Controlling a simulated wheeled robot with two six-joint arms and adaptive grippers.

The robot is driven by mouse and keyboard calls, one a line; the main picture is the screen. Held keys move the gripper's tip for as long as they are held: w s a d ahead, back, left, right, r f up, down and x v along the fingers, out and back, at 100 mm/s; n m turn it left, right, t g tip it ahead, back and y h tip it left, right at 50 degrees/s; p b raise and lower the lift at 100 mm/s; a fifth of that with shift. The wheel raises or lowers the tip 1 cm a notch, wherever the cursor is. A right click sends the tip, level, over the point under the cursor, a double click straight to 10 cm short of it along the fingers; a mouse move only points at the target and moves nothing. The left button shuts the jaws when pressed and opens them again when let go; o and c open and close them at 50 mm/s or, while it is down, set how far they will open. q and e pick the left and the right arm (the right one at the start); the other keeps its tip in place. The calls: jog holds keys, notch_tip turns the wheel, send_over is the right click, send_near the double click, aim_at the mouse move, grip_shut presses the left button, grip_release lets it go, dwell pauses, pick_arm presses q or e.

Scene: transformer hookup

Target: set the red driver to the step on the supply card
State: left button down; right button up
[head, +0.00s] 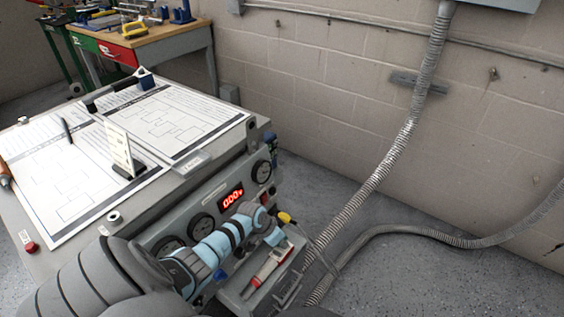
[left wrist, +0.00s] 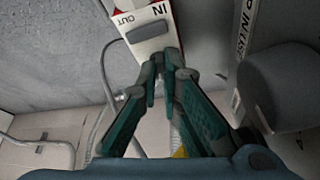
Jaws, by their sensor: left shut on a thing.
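My left arm reaches from the bottom left across the bench front in the head view. Its gripper (head: 276,238) is over a small front tray. A red-and-white piece (head: 267,267) lies at that tray, and I take it for the red driver. In the left wrist view the gripper (left wrist: 165,62) has its fingertips close together at the near end of a white-and-red piece (left wrist: 152,32) marked IN and OUT. The fingers hide the exact grip. A small upright card (head: 122,152) stands on the papers, its print too small to read. My right gripper is not in view.
The bench front holds round gauges (head: 202,227) and a red display (head: 231,196) reading about 000. A yellow-ended thing (head: 286,217) is just beyond my gripper. Printed sheets (head: 170,120) cover the top. A ribbed conduit (head: 375,180) runs to the floor at the right.

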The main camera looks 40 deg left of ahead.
pick_arm(q)
jog(key=c, duration=2)
grip_release()
jog(key=shift+c, duration=0.2)
jog(key=v, duration=0.7)
jog(key=shift+s+r, duration=0.15)
jog(key=shift+r, duration=0.05)
jog(key=shift+c, duration=0.4)
